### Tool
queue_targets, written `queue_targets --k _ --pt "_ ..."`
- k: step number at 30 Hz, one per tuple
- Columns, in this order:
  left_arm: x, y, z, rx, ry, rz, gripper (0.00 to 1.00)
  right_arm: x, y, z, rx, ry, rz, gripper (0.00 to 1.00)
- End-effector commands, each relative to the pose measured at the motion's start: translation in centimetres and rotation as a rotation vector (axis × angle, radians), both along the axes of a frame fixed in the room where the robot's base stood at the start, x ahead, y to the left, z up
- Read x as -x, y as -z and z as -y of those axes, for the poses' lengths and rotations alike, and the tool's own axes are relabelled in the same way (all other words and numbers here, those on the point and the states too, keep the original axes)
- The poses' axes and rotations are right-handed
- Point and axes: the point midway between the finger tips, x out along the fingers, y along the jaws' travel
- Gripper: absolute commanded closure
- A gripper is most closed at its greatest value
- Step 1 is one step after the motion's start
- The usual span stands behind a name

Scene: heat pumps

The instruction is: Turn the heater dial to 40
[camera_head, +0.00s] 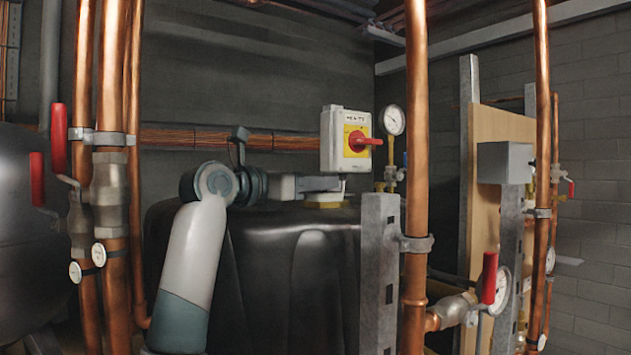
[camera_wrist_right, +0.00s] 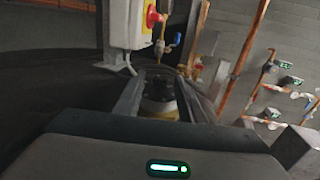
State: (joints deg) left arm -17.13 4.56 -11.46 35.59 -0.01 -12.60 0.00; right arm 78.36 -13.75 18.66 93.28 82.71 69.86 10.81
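A white box (camera_head: 334,140) with a yellow plate and a red knob (camera_head: 364,142) hangs at the back wall, above the dark tank. The lettering above the knob is too small to read surely. The knob's handle points right. The box also shows at the top of the right wrist view (camera_wrist_right: 127,22), with the red knob (camera_wrist_right: 153,17) at its edge. My right gripper (camera_head: 338,184) is below the box, just above the tank top. In the right wrist view its two fingers (camera_wrist_right: 160,98) are apart, with a yellow-ringed cap (camera_wrist_right: 158,107) showing between them. My left gripper is out of view.
The dark tank (camera_head: 290,240) fills the middle. A round gauge (camera_head: 393,120) stands right of the box. A copper pipe (camera_head: 416,150) and grey metal post (camera_head: 379,275) stand in front on the right. More copper pipes with red-handled valves (camera_head: 59,137) stand left.

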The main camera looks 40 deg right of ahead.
Motion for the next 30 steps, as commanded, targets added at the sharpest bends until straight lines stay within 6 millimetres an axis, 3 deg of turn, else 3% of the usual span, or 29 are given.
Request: queue_targets --k 3,8,20,30 --pt "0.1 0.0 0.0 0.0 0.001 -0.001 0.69 0.0 0.0 0.0 0.0 0.0 0.0 0.64" --pt "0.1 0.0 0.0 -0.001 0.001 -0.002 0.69 0.0 0.0 0.0 0.0 0.0 0.0 0.99" --pt "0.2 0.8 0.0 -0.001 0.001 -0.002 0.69 0.1 0.2 0.0 -0.002 -0.027 0.003 1.0" --pt "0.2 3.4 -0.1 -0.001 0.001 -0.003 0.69 0.5 0.4 0.0 -0.001 -0.146 0.005 1.0"
